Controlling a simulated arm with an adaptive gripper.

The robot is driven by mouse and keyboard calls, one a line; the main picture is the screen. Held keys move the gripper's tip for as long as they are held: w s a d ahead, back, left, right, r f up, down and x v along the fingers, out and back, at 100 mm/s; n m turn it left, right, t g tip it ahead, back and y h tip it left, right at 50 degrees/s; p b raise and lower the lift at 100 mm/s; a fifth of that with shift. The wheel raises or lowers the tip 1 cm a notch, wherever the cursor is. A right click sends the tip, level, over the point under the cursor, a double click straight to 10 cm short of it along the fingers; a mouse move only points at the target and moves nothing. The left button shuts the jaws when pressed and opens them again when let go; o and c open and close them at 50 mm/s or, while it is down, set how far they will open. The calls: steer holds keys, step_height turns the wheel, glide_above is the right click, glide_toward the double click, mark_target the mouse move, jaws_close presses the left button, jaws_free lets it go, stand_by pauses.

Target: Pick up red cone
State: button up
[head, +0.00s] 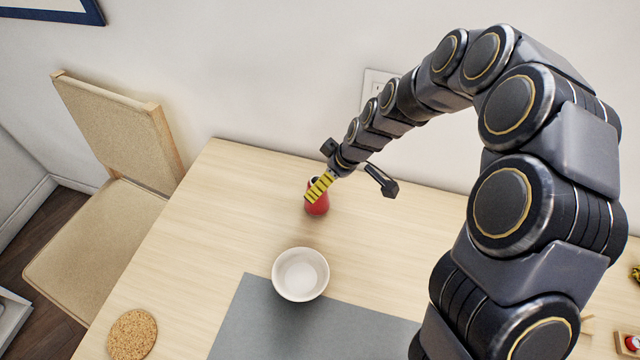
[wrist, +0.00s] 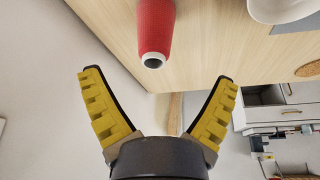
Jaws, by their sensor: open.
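The red cone (head: 317,208) stands on the wooden table, partly hidden behind a yellow finger in the head view. It looks like a thread cone with a dark hole in its narrow end. My gripper (head: 350,194) is open, its yellow-lined fingers spread wide. In the wrist view the red cone (wrist: 156,28) is at the top centre, its holed end pointing toward my gripper (wrist: 157,76). The cone lines up between the two fingers but appears beyond their tips. Nothing is between the fingers, and I see no contact.
A white bowl (head: 300,273) stands in front of the cone, by the edge of a grey mat (head: 250,315). A round cork coaster (head: 132,336) lies at the front left. A chair (head: 115,115) stands left of the table (head: 225,210). The wall is close behind; the table around the cone is clear.

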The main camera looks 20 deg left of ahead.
steer(key=shift+x, duration=0.9)
steer(key=x, duration=0.7)
steer(key=shift+w+d+f, duration=0.1)
steer(key=shift+w, duration=0.2)
steer(key=c, duration=1.3)
